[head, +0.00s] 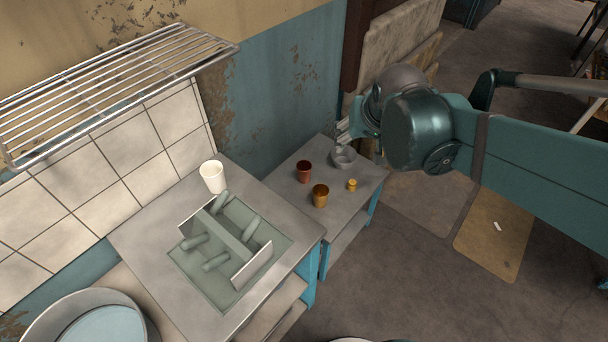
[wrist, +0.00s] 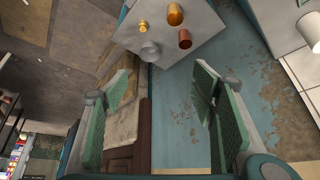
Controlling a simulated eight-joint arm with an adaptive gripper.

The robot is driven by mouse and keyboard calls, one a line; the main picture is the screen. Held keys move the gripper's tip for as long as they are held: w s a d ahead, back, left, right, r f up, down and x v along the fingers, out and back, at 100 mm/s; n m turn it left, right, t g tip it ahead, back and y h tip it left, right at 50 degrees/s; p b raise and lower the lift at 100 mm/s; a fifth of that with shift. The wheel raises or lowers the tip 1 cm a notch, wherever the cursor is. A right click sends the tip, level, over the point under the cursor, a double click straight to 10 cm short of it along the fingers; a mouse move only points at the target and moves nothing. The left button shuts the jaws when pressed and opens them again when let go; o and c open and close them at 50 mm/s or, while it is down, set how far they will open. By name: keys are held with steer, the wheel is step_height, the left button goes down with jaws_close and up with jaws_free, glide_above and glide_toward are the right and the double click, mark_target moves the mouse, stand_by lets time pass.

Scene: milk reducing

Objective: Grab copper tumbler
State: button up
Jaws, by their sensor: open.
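The copper tumbler (head: 304,172) is a small reddish-brown cup standing upright on the low grey side table (head: 283,187). In the wrist view the copper tumbler (wrist: 185,40) shows near the top, right of centre. An amber-gold cup (head: 320,196) stands close in front of it and also shows in the wrist view (wrist: 175,14). My gripper (head: 343,132) is above the table's back right part, apart from the tumbler. In the wrist view my gripper (wrist: 161,84) has its green pads wide apart with nothing between them.
A grey round dish (head: 343,158) and a small yellow object (head: 352,185) stand right of the tumbler. A blue wall (head: 285,90) rises behind the table. Left is a counter with a white cup (head: 213,177) and a divided rack (head: 232,236). A wire shelf (head: 110,85) juts out above.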

steer(key=w+a+f+m, duration=0.1)
steer(key=w+a+f, duration=0.15)
steer(key=w, duration=0.35)
steer(key=w+a+f, duration=0.1)
steer(key=w+f, duration=0.3)
steer(key=w, duration=0.1)
steer(key=m+g+h+b, duration=0.1)
steer(key=m+g+b, duration=0.1)
glide_above(303, 172)
step_height(303, 172, down, 32)
steer(key=shift+w+f, duration=0.15)
steer(key=shift+f, duration=0.05)
steer(key=shift+a+f+h, duration=0.1)
steer(key=shift+f+h, duration=0.2)
steer(key=shift+f, duration=0.3)
steer(key=shift+x, duration=1.3)
steer(key=shift+b, duration=0.3)
